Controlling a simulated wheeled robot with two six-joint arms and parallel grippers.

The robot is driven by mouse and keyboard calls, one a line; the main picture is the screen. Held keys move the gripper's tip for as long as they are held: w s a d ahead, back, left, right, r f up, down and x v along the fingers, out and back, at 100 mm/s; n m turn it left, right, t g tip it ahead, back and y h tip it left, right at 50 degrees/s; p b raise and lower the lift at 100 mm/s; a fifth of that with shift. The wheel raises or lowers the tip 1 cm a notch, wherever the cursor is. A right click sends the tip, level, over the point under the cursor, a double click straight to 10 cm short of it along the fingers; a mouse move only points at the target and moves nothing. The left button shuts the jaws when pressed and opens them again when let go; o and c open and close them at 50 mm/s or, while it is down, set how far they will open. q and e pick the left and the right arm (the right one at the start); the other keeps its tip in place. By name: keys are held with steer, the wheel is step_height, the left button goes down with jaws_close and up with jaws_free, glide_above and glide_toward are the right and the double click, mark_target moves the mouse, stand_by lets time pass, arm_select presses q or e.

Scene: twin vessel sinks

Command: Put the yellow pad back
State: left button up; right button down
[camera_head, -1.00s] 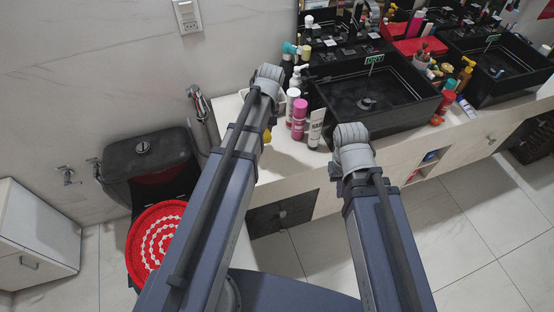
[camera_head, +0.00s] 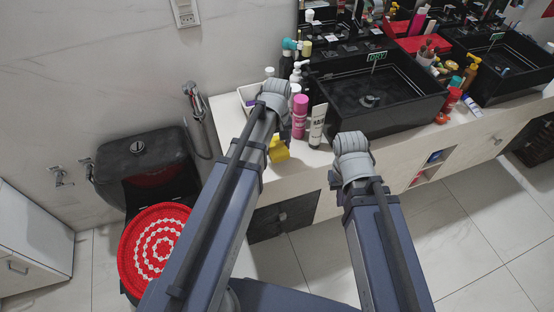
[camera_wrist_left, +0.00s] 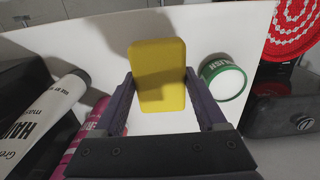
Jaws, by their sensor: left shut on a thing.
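The yellow pad (camera_head: 279,149) shows just beside my left arm's far end in the head view, in front of the counter edge. In the left wrist view the pad (camera_wrist_left: 158,75) stands between the two fingers of my left gripper (camera_wrist_left: 160,92), which is shut on it. The pad is over the white counter surface in that view; I cannot tell whether it touches it. My left arm hides the gripper fingers in the head view. Only my right arm and wrist show in the head view; its gripper fingers are hidden.
A pink bottle (camera_head: 300,117) and a white tube (camera_head: 317,125) stand right of my left wrist, before the black sink (camera_head: 410,118). A white tray (camera_head: 246,101) lies behind it. A green-rimmed jar (camera_wrist_left: 224,78) is near the fingers. The toilet (camera_head: 140,170) is left.

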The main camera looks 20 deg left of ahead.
mark_target(277, 153)
arm_select(q)
steer(key=shift+f, duration=0.2)
step_height(277, 153, down, 4)
steer(key=b, duration=0.3)
steer(key=shift+b, duration=0.4)
steer(key=shift+r, duration=0.2)
steer(key=shift+f, duration=0.15)
steer(key=o, duration=1.1)
steer(key=shift+o, duration=0.2)
step_height(277, 153, up, 12)
steer(key=p, duration=1.2)
steer(key=shift+r, duration=0.2)
steer(key=s+d+m+y, duration=0.1)
steer(key=s+d+m, duration=0.9)
steer(key=s, duration=0.4)
steer(key=shift+s+d+m, duration=0.2)
steer(key=shift+d+m, duration=0.05)
steer(key=shift+m, duration=0.05)
